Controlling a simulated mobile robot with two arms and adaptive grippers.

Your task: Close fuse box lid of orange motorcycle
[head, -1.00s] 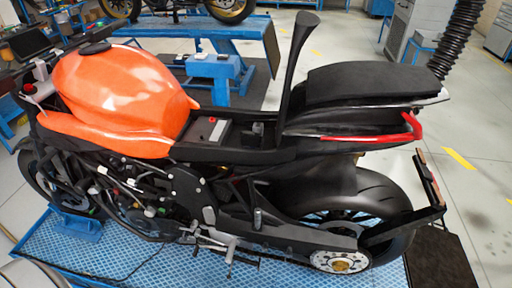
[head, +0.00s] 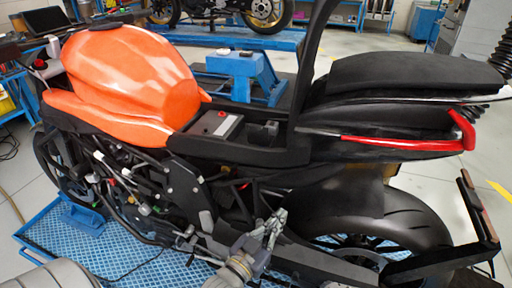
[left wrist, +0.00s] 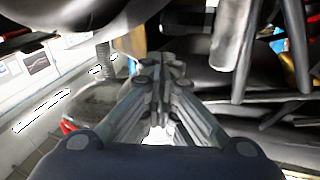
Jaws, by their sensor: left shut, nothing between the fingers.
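The orange motorcycle (head: 130,80) stands side-on. Its open bay behind the tank holds a grey box with a red spot (head: 215,125) and a small black box (head: 264,132), which may be the fuse box. I cannot make out its lid for certain. A tall black panel (head: 313,60) stands upright behind the bay. My left gripper (head: 277,222) is low at the near side of the motorcycle, in front of the frame and below the bay. It is shut and empty; its closed fingers also show in the left wrist view (left wrist: 161,72). My right gripper is not in view.
The black tail seat (head: 415,75) and rear wheel (head: 370,215) are to the right. The motorcycle stands on a blue platform (head: 50,235). A blue bench (head: 240,65) and another motorcycle (head: 220,10) stand behind. Open floor lies at the right.

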